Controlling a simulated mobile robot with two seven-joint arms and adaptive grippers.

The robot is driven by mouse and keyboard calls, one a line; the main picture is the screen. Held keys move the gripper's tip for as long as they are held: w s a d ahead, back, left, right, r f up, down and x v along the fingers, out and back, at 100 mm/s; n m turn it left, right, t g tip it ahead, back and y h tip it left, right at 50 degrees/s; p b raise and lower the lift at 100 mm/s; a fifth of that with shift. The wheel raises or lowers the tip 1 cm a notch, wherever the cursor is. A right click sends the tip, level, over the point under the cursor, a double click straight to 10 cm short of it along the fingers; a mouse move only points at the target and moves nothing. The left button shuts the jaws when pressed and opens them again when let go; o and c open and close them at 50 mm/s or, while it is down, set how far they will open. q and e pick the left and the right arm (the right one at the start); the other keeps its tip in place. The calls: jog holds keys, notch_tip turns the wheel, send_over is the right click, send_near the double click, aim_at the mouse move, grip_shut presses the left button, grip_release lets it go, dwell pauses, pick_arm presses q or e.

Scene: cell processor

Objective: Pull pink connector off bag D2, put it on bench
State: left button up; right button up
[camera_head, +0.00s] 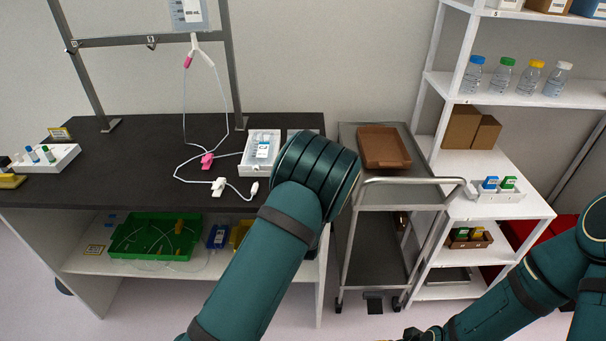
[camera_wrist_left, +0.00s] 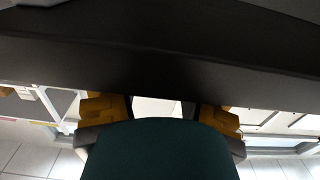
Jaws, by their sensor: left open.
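A clear bag (camera_head: 188,14) with a white label hangs from the grey rack at the top of the head view; its label is too small to read and its top is cut off. A white Y-shaped tube hangs below it, with a pink connector (camera_head: 187,62) on its left branch. The dark bench (camera_head: 110,185) lies below. My left gripper (camera_wrist_left: 160,110) shows in the left wrist view with its yellow fingers apart and nothing visible between them; in the head view my left arm hides it. My right gripper (camera_head: 422,334) is barely visible at the bottom edge.
Tubing, a pink clamp (camera_head: 207,160) and a white clamp (camera_head: 218,187) lie on the bench. A white tray (camera_head: 248,168) sits beside my left arm. A tube rack (camera_head: 50,160) stands at left. A cart with a brown tray (camera_head: 384,147) and shelves stand right.

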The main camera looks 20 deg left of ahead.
pick_arm(q)
notch_tip(320, 180, up, 9)
dwell(0.3)
